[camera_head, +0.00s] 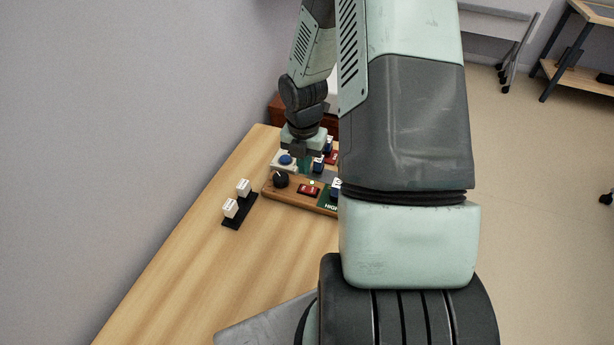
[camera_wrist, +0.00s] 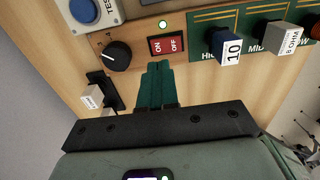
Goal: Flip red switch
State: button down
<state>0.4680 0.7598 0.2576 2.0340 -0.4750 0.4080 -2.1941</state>
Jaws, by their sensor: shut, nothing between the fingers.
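The red switch (camera_wrist: 166,44) is a rocker marked ON and OFF, set in a black frame on the wooden test board. It also shows in the head view (camera_head: 308,189) on the board's near side. My gripper (camera_wrist: 159,66) has its two green fingers shut together with nothing between them. In the wrist view the fingertips appear just below the switch's lower edge; I cannot tell whether they touch it. In the head view my gripper (camera_head: 304,166) is over the board, behind the switch. Which side of the rocker is pressed is unclear.
Beside the switch are a black knob (camera_wrist: 117,55), a blue button (camera_wrist: 83,10) and a small light (camera_wrist: 163,24). A plug marked 10 (camera_wrist: 228,45) stands right of it. My arm hides the board's right part.

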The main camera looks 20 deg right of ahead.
notch_tip(320, 180, up, 8)
jog(key=shift+w+a, duration=0.4)
jog(key=s+a+r+m+t+h, duration=0.1)
jog(key=s+a+r+m, duration=0.1)
jog(key=s+r+m, duration=0.35)
jog(key=s+a+r+m+t+h, duration=0.1)
jog(key=s+a+r+m+t, duration=0.15)
jog(key=r+m, duration=0.6)
jog(key=s+a+r+m+t+y, duration=0.1)
jog(key=s+a+r+m, duration=0.2)
jog(key=s+r+m, duration=0.3)
jog(key=s+a+r+m+t+y, duration=0.1)
jog(key=s+a+r+m, duration=0.2)
jog(key=s+r+m, duration=0.3)
jog(key=shift+s, duration=0.8)
jog(key=shift+a+r, duration=0.1)
